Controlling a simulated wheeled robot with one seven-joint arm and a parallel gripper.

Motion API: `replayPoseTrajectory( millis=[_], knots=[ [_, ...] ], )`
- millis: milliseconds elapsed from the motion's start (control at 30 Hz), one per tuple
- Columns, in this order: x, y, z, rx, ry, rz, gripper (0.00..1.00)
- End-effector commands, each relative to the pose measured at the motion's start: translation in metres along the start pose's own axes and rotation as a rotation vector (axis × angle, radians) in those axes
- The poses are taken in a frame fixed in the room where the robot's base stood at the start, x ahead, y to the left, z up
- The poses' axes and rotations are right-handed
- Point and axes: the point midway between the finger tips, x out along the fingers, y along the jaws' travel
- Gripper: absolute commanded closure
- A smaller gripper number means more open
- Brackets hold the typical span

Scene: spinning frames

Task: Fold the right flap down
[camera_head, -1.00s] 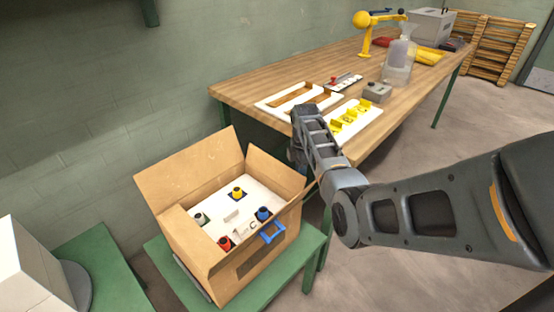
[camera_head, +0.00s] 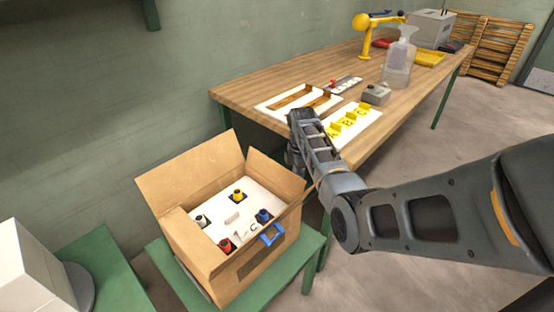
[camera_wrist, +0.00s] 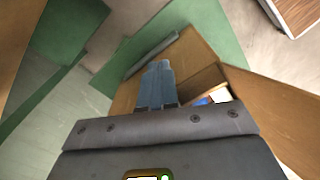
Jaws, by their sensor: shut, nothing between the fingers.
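An open cardboard box (camera_head: 262,262) shows in the head view at lower left, with its flaps raised or spread outward. A right-hand flap (camera_head: 272,178) stands up at the box's back right. The tall left flap (camera_head: 190,168) stands at the back. In the wrist view, my gripper (camera_wrist: 158,68) has its blue-grey fingers together and empty, in front of a cardboard panel (camera_wrist: 190,55). Whether they touch it I cannot tell. Another cardboard panel (camera_wrist: 275,110) spreads at right.
The box stands on a green table (camera_head: 310,247) and holds a white insert (camera_head: 225,222) with several coloured round parts. A wooden workbench (camera_head: 235,95) with trays and tools stands behind my arm. A white block (camera_head: 30,270) is at lower left.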

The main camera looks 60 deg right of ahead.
Motion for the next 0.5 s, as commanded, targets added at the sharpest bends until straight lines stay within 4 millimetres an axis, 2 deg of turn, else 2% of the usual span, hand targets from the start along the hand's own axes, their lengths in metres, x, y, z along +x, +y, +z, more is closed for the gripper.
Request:
replayPoseTrajectory(
  millis=[33,500],
  knots=[
    [-0.006,-0.003,-0.004,-0.001,0.000,-0.001,1.00],
    [-0.023,-0.019,-0.034,-0.002,0.001,-0.001,1.00]
  ],
)
